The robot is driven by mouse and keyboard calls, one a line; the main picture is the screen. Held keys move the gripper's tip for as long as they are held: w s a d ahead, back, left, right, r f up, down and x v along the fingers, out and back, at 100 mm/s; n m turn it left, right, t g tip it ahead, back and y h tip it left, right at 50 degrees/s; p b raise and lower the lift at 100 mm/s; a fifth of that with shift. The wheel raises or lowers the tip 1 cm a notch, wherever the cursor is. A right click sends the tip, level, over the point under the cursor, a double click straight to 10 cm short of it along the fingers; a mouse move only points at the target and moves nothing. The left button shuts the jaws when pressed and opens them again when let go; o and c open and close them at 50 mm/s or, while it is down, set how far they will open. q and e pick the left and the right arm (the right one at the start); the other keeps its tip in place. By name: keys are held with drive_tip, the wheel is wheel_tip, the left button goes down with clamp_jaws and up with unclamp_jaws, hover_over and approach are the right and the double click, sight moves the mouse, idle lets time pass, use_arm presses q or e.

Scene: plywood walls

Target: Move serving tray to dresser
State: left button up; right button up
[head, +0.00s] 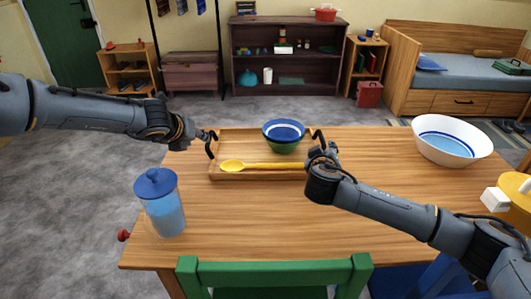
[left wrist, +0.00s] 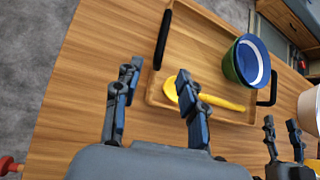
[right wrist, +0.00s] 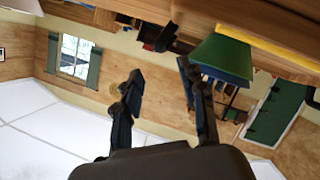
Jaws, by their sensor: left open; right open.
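The wooden serving tray (head: 232,147) lies on the table with a black handle at each end. It holds a blue bowl (head: 284,128) stacked on a green one and a yellow spoon (head: 265,165). My left gripper (head: 207,136) is open beside the left handle (head: 211,148); the left wrist view shows the handle's near end between its fingertips (left wrist: 157,70). My right gripper (head: 322,150) is open at the right handle (head: 319,138). In the right wrist view, its spread fingers (right wrist: 158,68) are close to that handle (right wrist: 166,38). Contact is unclear in both cases.
A blue-lidded jar (head: 163,205) stands at the table's front left and a white bowl (head: 452,141) at right. A green chair (head: 275,273) is at the near edge. Across the floor stand a low brown cabinet (head: 191,76) and dark shelves (head: 285,55); which is the dresser is unclear.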

sight(207, 144)
use_arm(q)
drive_tip(key=x, duration=1)
drive_tip(key=shift+w+f, duration=0.3)
use_arm(e)
drive_tip(key=x, duration=1)
drive_tip(key=shift+w+d+f, duration=0.1)
drive_tip(key=shift+w+d, duration=0.05)
drive_tip(key=shift+w, duration=0.15)
use_arm(q)
clamp_jaws()
use_arm(e)
clamp_jaws()
use_arm(q)
drive_tip(key=shift+r, duration=0.1)
